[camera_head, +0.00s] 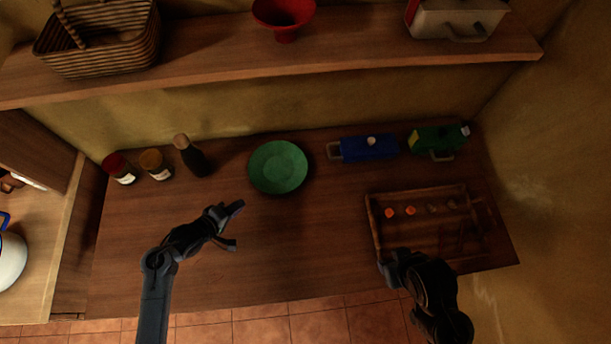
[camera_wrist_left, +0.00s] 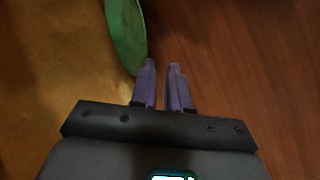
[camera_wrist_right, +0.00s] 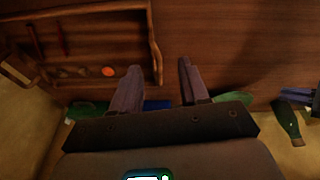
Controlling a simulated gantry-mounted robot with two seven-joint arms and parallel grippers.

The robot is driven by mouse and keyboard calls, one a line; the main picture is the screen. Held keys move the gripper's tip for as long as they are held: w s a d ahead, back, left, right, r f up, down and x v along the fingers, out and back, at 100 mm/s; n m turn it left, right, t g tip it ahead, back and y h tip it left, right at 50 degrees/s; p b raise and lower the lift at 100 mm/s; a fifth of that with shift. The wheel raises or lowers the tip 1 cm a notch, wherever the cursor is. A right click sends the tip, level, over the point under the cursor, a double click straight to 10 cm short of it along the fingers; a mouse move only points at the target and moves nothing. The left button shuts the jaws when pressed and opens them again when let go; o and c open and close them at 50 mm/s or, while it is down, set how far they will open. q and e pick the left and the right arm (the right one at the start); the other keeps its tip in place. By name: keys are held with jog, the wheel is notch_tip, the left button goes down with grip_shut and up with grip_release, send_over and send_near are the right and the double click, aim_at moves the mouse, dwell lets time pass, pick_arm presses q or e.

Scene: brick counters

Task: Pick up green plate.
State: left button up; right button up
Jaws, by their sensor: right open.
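The green plate (camera_head: 278,167) lies on the wooden counter near the back wall, in the middle of the head view. Its edge also shows in the left wrist view (camera_wrist_left: 125,35), just beyond the left fingertips, and a sliver shows in the right wrist view (camera_wrist_right: 234,97). My left gripper (camera_head: 237,226) is to the lower left of the plate, apart from it. Its fingers have a narrow gap with nothing between them. My right gripper (camera_wrist_right: 158,72) is open and empty by the front of the wooden tray, its fingers largely hidden in the head view.
A dark bottle (camera_head: 191,157) and two jars, one red-lidded (camera_head: 119,168) and one orange-lidded (camera_head: 155,164), stand left of the plate. A blue box (camera_head: 368,148) and green canister (camera_head: 438,140) are right. A wooden tray (camera_head: 373,228) sits front right. A shelf (camera_head: 200,72) overhangs the back.

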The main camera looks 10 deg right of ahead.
pick_arm(q)
jog(key=t+b, duration=0.1)
jog(key=b, duration=0.1)
send_near(251, 175)
jog(key=x, duration=0.2)
jog(key=shift+w+d, duration=0.25)
jog(key=shift+b+x, duration=0.45)
jog(key=shift+x, duration=0.6)
jog(key=shift+b+x, duration=0.35)
jog(key=shift+x, duration=1.65)
jog(key=shift+a+f, duration=0.1)
jog(key=shift+f, duration=0.05)
pick_arm(e)
jog(key=f, duration=0.1)
jog(key=a+f, duration=0.1)
jog(key=f, duration=0.2)
jog(key=shift+w+a+f, duration=0.25)
jog(key=shift+w+a, duration=0.05)
jog(key=shift+a, duration=0.05)
pick_arm(q)
jog(key=shift+c, duration=0.5)
pick_arm(e)
jog(key=shift+a, duration=0.1)
pick_arm(q)
grip_shut()
